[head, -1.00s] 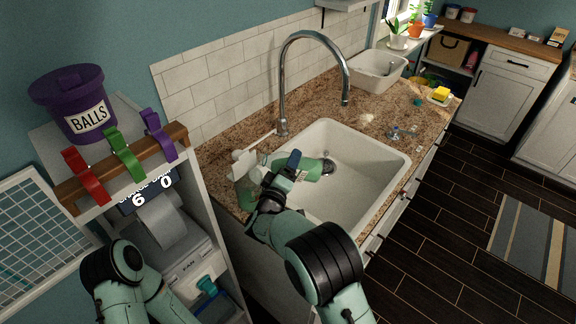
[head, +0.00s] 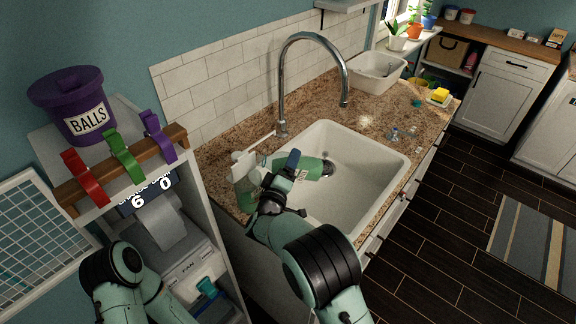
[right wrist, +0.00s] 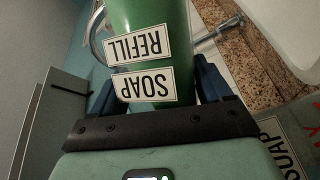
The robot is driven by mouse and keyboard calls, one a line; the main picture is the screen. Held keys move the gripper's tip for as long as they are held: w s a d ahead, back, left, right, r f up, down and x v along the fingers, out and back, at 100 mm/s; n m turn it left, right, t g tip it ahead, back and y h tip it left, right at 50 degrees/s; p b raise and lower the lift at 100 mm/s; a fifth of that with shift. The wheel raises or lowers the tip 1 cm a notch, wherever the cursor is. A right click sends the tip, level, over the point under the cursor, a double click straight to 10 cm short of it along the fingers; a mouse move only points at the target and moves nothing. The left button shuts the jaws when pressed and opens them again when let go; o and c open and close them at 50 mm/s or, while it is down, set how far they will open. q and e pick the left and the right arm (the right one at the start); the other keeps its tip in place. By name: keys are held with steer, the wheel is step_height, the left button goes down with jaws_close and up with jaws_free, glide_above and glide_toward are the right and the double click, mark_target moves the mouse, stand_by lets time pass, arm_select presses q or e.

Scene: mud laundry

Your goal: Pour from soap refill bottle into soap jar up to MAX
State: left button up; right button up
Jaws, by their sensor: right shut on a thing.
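The green soap refill bottle (head: 314,168) lies roughly sideways over the left part of the sink in the head view. My right gripper (head: 284,174) is shut on it. In the right wrist view the bottle (right wrist: 150,20) is between the fingers (right wrist: 155,95), its SOAP REFILL labels upside down. The pale green soap jar (head: 246,190) stands on the counter left of the sink, close beside my gripper and partly hidden by it. Part of the jar (right wrist: 285,140), with a SOAP label and red lettering, shows in the right wrist view. Its fill level is unclear. My left gripper is out of view.
The white sink (head: 365,185) has a tall curved faucet (head: 281,90) behind it. A shelf unit with a purple bucket (head: 72,105) and coloured clips (head: 123,155) stands left. A white basin (head: 377,72) sits farther back on the counter.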

steer(key=shift+r+n+t, duration=0.9)
steer(key=shift+r+n, duration=0.65)
steer(key=shift+n, duration=0.55)
stand_by(5.9)
